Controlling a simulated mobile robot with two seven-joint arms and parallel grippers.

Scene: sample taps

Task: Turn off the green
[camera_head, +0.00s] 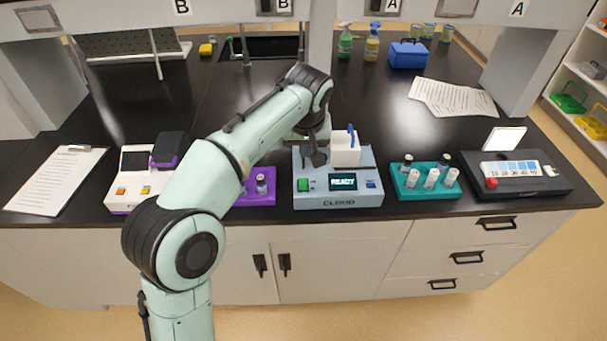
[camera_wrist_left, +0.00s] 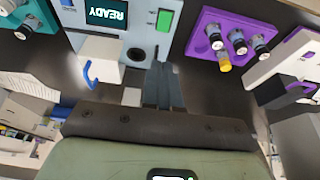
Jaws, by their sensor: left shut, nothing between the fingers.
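A grey-blue device (camera_head: 340,202) marked CLOUD stands at the front of the black bench, its small screen reading READY. A green button (camera_head: 303,185) is on its front left; it also shows in the wrist view (camera_wrist_left: 164,20). A white block (camera_head: 345,150) with a blue handle sits on the device. My left gripper (camera_head: 316,158) is shut and empty, over the device's back left part, beside the white block. In the wrist view its fingers (camera_wrist_left: 164,88) are together, apart from the green button. A slim green-topped item (camera_head: 230,45) stands by the sink, too small to make out. My right gripper is out of view.
A purple rack (camera_head: 262,198) with vials stands left of the device, partly behind my left arm. A teal rack (camera_head: 425,190) with vials stands to the right. A white-and-purple instrument (camera_head: 135,190) is further left. Paper sheets (camera_head: 450,98) and spray bottles lie behind.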

